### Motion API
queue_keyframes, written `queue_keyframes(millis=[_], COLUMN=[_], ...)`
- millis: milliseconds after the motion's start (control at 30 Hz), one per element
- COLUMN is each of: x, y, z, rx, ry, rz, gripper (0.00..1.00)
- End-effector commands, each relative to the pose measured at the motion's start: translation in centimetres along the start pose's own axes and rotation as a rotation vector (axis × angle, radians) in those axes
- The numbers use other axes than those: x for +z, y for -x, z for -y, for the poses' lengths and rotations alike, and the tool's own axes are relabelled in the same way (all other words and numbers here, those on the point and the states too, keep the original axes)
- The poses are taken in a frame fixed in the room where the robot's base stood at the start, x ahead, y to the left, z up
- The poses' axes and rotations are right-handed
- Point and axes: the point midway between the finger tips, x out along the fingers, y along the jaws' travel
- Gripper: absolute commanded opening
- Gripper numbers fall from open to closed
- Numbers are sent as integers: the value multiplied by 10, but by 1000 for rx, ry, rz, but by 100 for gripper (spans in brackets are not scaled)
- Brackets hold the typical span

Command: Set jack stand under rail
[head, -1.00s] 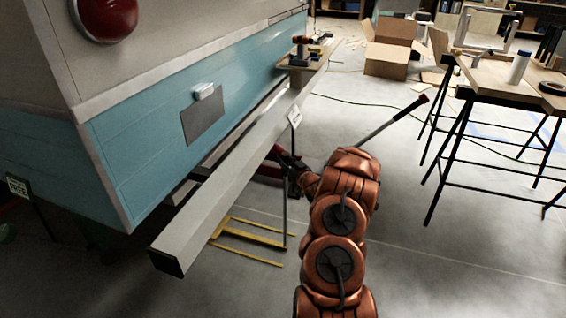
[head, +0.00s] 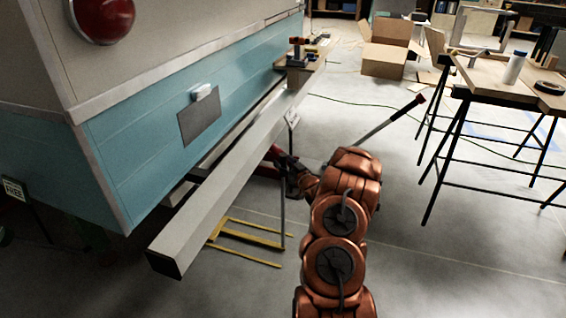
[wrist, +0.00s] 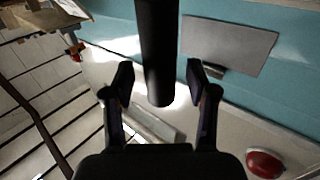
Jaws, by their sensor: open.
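The rail (head: 222,190) is a long pale grey beam running along the camper's lower side, its near end overhanging the floor. A thin grey upright post (head: 283,215) stands by a yellow frame (head: 250,240) on the floor below the rail; I cannot tell for certain whether this is the jack stand. My gripper (head: 284,162) is beside the rail, small and partly hidden by my arm. In the wrist view my gripper (wrist: 163,85) is open, with a dark cylinder (wrist: 157,45) showing between its fingers. Contact with that cylinder cannot be told.
A red floor jack (head: 266,170) is partly hidden behind the rail and my arm; a long handle (head: 390,122) slopes up right. The blue and cream camper (head: 150,130) fills the left. A sawhorse table (head: 490,78) stands right, and a cardboard box (head: 388,52) behind.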

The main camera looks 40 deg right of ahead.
Motion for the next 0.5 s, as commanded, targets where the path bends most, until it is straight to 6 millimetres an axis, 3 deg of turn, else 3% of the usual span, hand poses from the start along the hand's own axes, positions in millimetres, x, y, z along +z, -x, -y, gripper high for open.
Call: queue_keyframes(millis=[500], x=[0], y=[81], z=[0], rx=[2], ry=[-3], rz=[1], gripper=[57])
